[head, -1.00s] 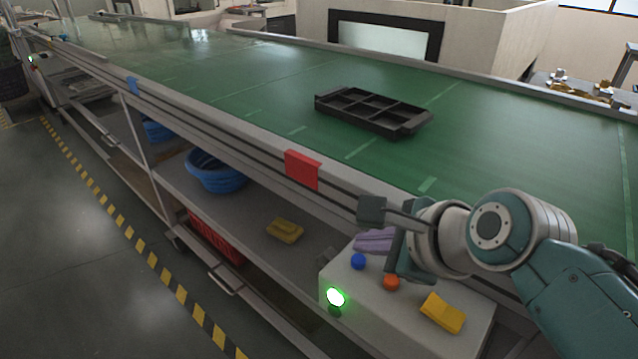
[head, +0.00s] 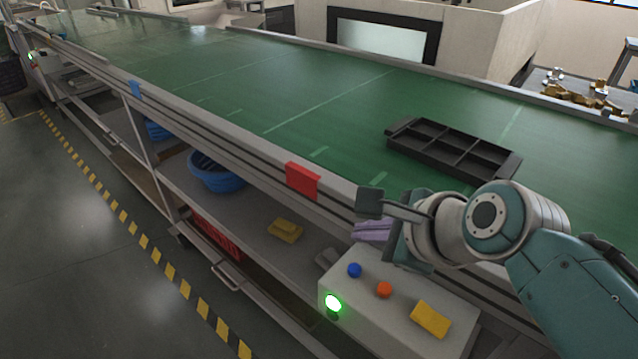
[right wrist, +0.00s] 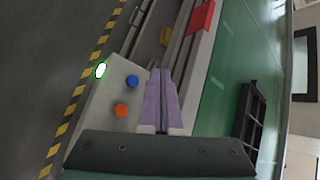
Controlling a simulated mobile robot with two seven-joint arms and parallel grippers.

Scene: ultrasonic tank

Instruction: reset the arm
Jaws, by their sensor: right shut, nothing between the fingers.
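My right gripper (head: 360,233) shows at the lower right of the head view, with its arm coming in from the right. Its two purple fingers are pressed together with nothing between them. In the right wrist view the shut fingers (right wrist: 161,78) point away from the camera, over the edge of the control box (head: 385,320) with its blue button (head: 354,270) and orange button (head: 384,289). The gripper appears above the box, beside the conveyor's front rail. My left gripper is not in view.
A black divided tray (head: 450,150) lies on the green conveyor belt (head: 260,95), behind my right arm. A red tag (head: 302,180) hangs on the front rail. A blue basket (head: 215,172) and a yellow item (head: 285,230) are on the shelf below. The floor at left is clear.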

